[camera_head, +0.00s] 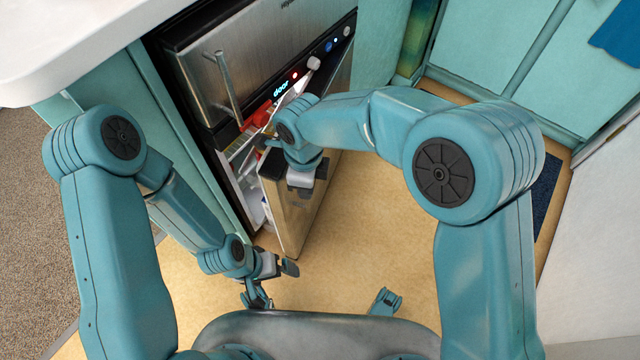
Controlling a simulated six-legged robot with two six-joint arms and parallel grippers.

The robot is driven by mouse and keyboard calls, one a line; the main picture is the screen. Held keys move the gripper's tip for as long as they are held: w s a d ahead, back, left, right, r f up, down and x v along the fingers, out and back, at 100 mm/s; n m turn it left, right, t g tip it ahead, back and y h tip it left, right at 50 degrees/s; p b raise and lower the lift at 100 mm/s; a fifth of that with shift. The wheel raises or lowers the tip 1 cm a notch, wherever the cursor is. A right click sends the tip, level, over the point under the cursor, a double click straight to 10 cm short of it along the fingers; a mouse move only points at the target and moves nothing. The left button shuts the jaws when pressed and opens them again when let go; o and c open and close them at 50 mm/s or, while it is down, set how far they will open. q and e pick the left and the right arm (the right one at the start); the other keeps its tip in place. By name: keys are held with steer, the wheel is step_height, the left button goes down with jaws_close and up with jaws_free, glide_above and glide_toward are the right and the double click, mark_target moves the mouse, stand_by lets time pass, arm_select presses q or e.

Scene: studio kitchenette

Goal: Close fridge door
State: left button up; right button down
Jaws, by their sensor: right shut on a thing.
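The fridge door (312,214) is a steel panel with a dark top edge, standing partly open below a control strip. A gap on its left shows the fridge inside (240,160), with red and white items. My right gripper (300,178) is at the upper part of the door and is shut on it; my own wrist hides the exact contact. My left gripper (272,282) is low, near the door's bottom corner, with its fingers apart and empty. I cannot tell whether it touches the door.
A steel appliance front with a bar handle (223,88) and a lit control strip (310,68) is above the fridge. A white countertop (70,40) is at upper left. Teal cabinets (500,45) stand at the back. The tan floor (365,235) right of the door is clear.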

steer(key=shift+w+a, duration=0.1)
steer(key=shift+a, duration=0.25)
steer(key=c, duration=1.2)
jaws_free()
steer(key=shift+o, duration=0.2)
steer(key=shift+r, duration=0.1)
step_height(320, 180, up, 7)
steer(key=p, duration=0.2)
steer(key=shift+r+p, duration=0.2)
steer(key=shift+p, duration=0.2)
